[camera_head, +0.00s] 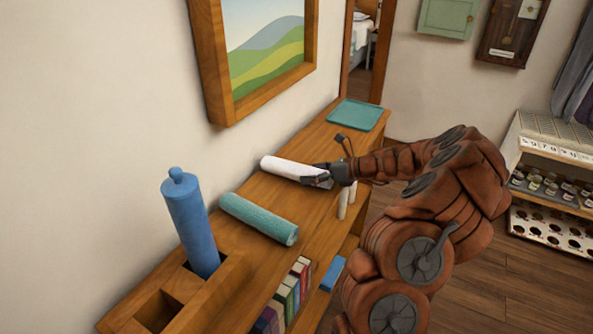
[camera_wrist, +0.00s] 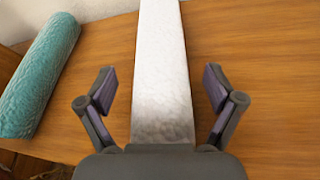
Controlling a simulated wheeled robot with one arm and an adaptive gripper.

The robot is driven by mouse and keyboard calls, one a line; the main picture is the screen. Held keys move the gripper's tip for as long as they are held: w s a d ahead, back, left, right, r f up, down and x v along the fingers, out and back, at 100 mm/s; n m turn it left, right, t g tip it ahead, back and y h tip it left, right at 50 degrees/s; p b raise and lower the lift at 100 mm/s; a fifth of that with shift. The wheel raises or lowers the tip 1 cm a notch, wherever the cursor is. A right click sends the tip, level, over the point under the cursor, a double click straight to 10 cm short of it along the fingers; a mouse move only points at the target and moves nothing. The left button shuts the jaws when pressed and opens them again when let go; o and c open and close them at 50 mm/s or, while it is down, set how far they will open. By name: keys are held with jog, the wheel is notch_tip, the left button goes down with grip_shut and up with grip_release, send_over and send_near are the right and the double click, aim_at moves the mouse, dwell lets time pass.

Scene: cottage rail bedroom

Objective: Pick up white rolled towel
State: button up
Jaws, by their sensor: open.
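The white rolled towel (camera_head: 292,170) lies on the wooden shelf top, near the wall and between a teal rolled towel and a flat teal item. In the wrist view the white towel (camera_wrist: 161,75) runs lengthwise up the middle of the picture. My gripper (camera_head: 325,176) is at the near right end of the towel. In the wrist view my gripper (camera_wrist: 160,85) is open, with one finger on each side of the towel and a visible gap on both sides. Its palm covers the towel's near end.
The teal rolled towel (camera_head: 259,218) lies left of the white one and also shows in the wrist view (camera_wrist: 40,75). A blue cylinder (camera_head: 191,222) stands in a wooden holder. A flat teal item (camera_head: 355,114) lies at the far end. A framed picture (camera_head: 262,50) hangs above.

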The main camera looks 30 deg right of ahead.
jog(key=c, duration=1.3)
jog(key=shift+r, duration=0.1)
